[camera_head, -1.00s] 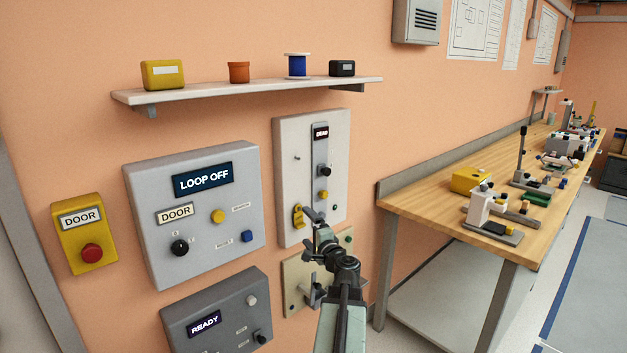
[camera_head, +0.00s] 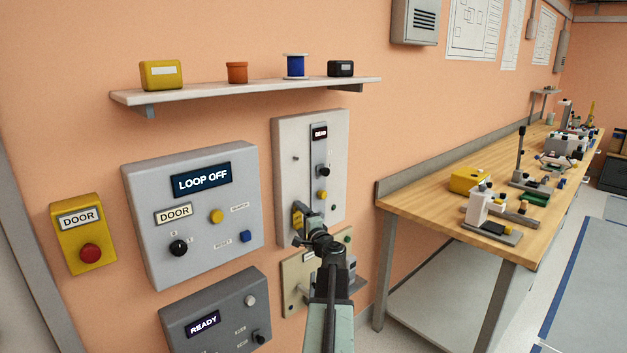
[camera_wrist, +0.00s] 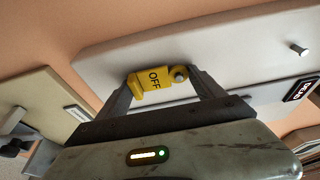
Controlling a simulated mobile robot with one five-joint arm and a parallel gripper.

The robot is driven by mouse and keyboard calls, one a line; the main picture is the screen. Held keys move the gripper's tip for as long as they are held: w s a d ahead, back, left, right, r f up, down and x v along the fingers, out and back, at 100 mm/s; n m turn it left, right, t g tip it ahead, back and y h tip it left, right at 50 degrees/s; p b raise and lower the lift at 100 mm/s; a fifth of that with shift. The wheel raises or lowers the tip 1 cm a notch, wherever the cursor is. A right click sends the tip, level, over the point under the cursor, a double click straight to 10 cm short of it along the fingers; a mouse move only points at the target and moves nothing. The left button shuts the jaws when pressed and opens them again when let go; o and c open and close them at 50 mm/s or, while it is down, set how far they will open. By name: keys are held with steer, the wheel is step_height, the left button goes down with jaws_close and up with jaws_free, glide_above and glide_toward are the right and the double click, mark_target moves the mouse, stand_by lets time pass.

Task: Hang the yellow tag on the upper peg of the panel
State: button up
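The yellow tag (camera_wrist: 153,80), marked OFF, hangs on the lower peg (camera_wrist: 180,73) of the pale panel (camera_wrist: 235,40). The upper peg (camera_wrist: 298,48) is bare and stands toward the right in the wrist view. My gripper (camera_wrist: 162,80) is open, with one finger on each side of the tag and a gap beside the tag's peg end. In the head view the tag (camera_head: 297,216) is partly hidden by my gripper (camera_head: 309,222) at the panel's (camera_head: 338,140) lower left. The bare upper peg (camera_head: 296,158) shows above it there.
A black knob (camera_head: 323,171) and a yellow button (camera_head: 322,195) stick out on the panel's right strip. A beige box (camera_head: 292,280) is just below. A grey LOOP OFF box (camera_head: 140,190) is left, a shelf (camera_head: 205,93) above, and a workbench (camera_head: 420,205) right.

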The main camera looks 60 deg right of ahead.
steer(key=c, duration=0.7)
steer(key=s, duration=0.2)
steer(key=s+a, duration=0.1)
steer(key=s, duration=0.1)
steer(key=s+a, duration=0.1)
steer(key=s, duration=0.1)
steer(key=shift+s, duration=0.15)
steer(key=r+p, duration=0.6)
steer(key=s+r+p, duration=0.1)
steer(key=r+p, duration=1.1)
steer(key=shift+s+a, duration=0.3)
